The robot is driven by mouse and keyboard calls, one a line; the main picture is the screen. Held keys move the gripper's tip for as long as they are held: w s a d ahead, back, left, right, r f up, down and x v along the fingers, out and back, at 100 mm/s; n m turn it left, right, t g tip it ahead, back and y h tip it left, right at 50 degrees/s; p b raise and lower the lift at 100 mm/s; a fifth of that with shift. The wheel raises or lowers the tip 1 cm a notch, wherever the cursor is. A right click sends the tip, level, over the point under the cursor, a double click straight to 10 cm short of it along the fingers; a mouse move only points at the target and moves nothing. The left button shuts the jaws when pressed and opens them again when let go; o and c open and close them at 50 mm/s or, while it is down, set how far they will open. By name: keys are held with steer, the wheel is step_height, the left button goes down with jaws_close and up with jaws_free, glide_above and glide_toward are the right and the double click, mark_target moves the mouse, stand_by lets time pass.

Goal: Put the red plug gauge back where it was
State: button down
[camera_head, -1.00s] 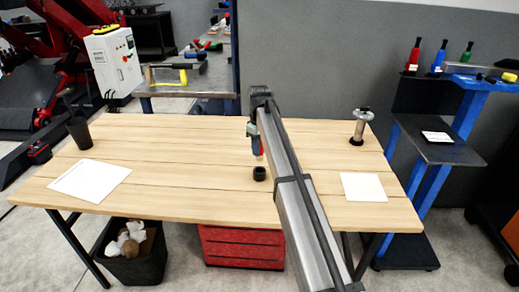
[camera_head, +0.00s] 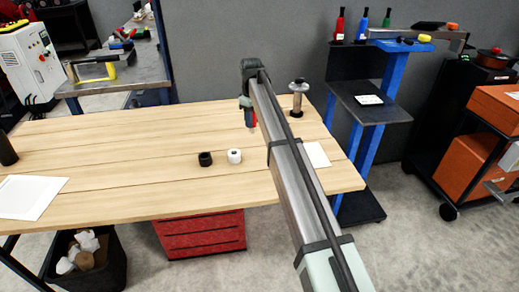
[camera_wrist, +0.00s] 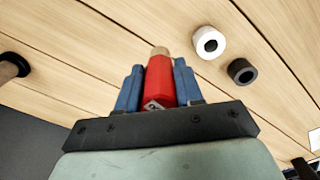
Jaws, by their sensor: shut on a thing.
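The red plug gauge (camera_wrist: 160,80) is upright in the wrist view, with a tan tip showing past the blue fingers. My gripper (camera_wrist: 158,88) is shut on it, one finger on each side. In the head view my gripper (camera_head: 248,108) hangs above the back part of the wooden table, and the red gauge (camera_head: 251,119) shows below it, apart from the rings. A black ring (camera_head: 205,159) and a white ring (camera_head: 234,156) stand side by side on the table; in the wrist view the white ring (camera_wrist: 209,42) and black ring (camera_wrist: 242,71) are right of the gauge.
A metal spool-like stand (camera_head: 298,98) is on the table at the back right. White sheets lie at the left (camera_head: 30,195) and right (camera_head: 317,154). A blue rack (camera_head: 385,45) at the right carries red, blue and green handled pieces. The table's front middle is clear.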

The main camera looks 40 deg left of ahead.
steer(key=shift+w+d+f+n, duration=0.3)
steer(key=shift+w+f+n, duration=0.15)
steer(key=shift+f, duration=1.15)
steer(key=shift+w+d+f+n, duration=0.35)
steer(key=shift+w+f, duration=0.25)
steer(key=shift+f, duration=1)
steer(key=shift+w+d+f+n, duration=0.25)
steer(key=shift+w+f+n, duration=0.2)
steer(key=shift+f, duration=1.15)
steer(key=shift+f, duration=0.1)
steer(key=c, duration=0.7)
jaws_free()
steer(key=shift+c, duration=0.2)
step_height(320, 180, up, 12)
steer(key=shift+w+d, duration=0.1)
